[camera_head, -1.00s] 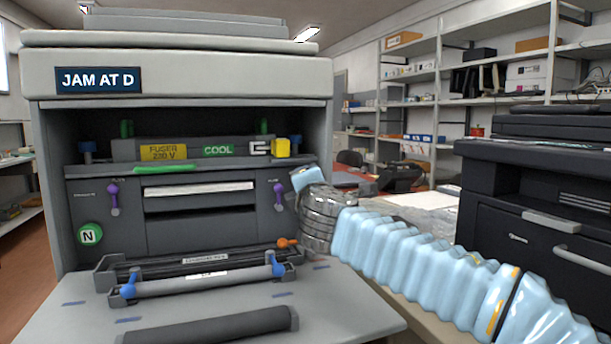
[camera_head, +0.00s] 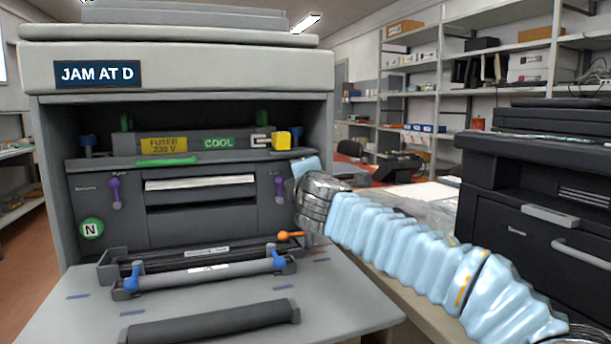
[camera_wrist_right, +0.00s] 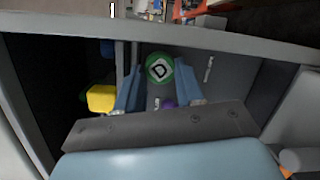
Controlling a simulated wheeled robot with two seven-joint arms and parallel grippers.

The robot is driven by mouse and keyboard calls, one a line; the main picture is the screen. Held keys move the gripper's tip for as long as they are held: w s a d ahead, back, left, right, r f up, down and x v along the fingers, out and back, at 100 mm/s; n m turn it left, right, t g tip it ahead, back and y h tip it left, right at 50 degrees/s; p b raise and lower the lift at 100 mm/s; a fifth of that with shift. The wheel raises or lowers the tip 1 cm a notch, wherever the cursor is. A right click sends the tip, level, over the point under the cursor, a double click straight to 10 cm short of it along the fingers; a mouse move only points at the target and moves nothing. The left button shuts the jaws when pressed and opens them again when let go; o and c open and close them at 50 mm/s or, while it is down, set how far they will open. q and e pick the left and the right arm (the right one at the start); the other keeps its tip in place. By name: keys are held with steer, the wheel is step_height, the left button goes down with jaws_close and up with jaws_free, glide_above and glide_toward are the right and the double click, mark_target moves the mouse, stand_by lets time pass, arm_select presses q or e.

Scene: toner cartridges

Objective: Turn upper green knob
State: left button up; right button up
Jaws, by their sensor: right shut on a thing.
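In the right wrist view a round green knob (camera_wrist_right: 159,69) with a white D lies between the blue fingers of my right gripper (camera_wrist_right: 158,88), which is shut on it. In the head view my right gripper (camera_head: 304,166) is at the right edge of the printer's open front, and the D knob is hidden there. A second green knob (camera_head: 91,229), marked N, is lower left on the inner panel, clear of my gripper. My left gripper is not in view.
The printer's sign (camera_head: 97,74) reads JAM AT D. Purple levers (camera_head: 115,191), a yellow block (camera_head: 281,141) and a green bar (camera_head: 167,159) are inside. A roller unit (camera_head: 200,274) and loose dark roller (camera_head: 213,322) lie in front. A black printer (camera_head: 530,210) stands right.

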steer(key=shift+m, duration=0.4)
steer(key=o, duration=0.7)
steer(key=shift+o, duration=0.2)
steer(key=s+d+b, duration=0.1)
steer(key=s+b, duration=0.2)
steer(key=s, duration=1)
steer(key=shift+s+d+r, duration=0.15)
steer(key=shift+s+d, duration=0.05)
steer(key=shift+s, duration=0.2)
